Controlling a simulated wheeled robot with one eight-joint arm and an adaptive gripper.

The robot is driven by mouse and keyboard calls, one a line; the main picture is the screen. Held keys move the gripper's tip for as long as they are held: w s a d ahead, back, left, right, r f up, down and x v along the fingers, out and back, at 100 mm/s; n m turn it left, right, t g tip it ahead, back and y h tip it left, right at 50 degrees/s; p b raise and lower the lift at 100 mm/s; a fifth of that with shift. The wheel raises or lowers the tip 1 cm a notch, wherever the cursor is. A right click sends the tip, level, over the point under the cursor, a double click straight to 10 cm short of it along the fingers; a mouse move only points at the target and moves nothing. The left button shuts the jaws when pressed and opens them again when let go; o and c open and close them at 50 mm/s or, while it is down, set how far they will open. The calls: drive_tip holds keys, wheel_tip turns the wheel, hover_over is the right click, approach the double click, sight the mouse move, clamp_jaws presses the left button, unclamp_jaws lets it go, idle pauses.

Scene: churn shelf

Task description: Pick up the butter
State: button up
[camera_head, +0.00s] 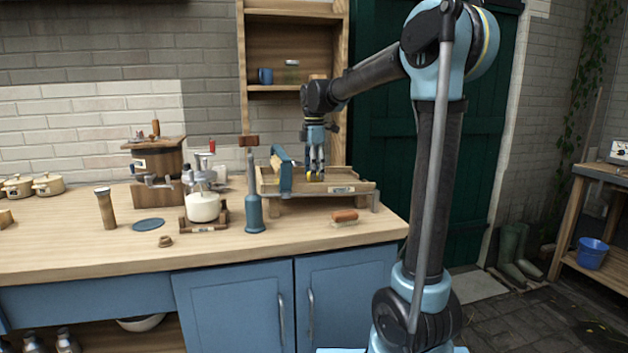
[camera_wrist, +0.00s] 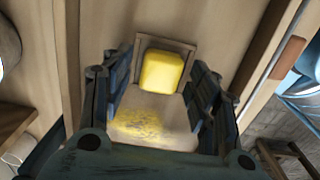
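The butter is a yellow block (camera_wrist: 162,72) lying in a small wooden frame in the wrist view, between and just beyond my gripper's fingers. In the head view only a small bit of yellow (camera_head: 316,177) shows at the fingertips. My gripper (camera_wrist: 158,100) is open, with one finger on each side and a gap between them. In the head view my gripper (camera_head: 315,176) points straight down over the wooden tray (camera_head: 350,187) on the counter. I cannot tell whether the fingers touch the butter.
A blue upright piece (camera_head: 285,172) stands on the tray just left of my gripper. A blue plunger-like tool (camera_head: 254,205) and a glass churn jar (camera_head: 203,205) stand further left. A brush (camera_head: 345,217) lies in front of the tray. The counter's front left is mostly clear.

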drive_tip(key=c, duration=0.7)
drive_tip(key=shift+r, duration=0.1)
wheel_tip(320, 180, up, 10)
drive_tip(key=shift+f, duration=0.1)
